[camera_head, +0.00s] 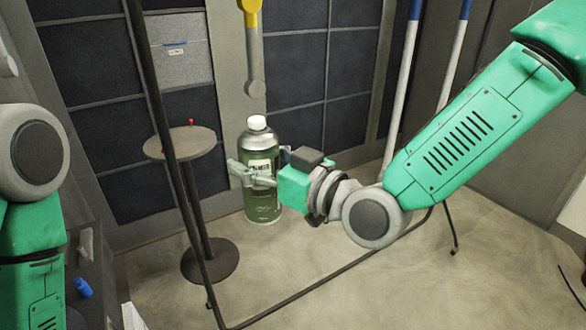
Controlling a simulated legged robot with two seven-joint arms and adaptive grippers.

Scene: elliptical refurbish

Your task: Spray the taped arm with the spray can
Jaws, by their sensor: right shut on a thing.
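The green spray can (261,195) with a white cap is upright in the middle of the view. Two white poles with blue upper ends (404,90) stand to the right. I cannot tell for certain which of these is the taped arm. My left arm shows at the left edge; its gripper is out of view.
A dark surface with a blue object (83,288) is at lower left. Floor at lower right is mostly clear.

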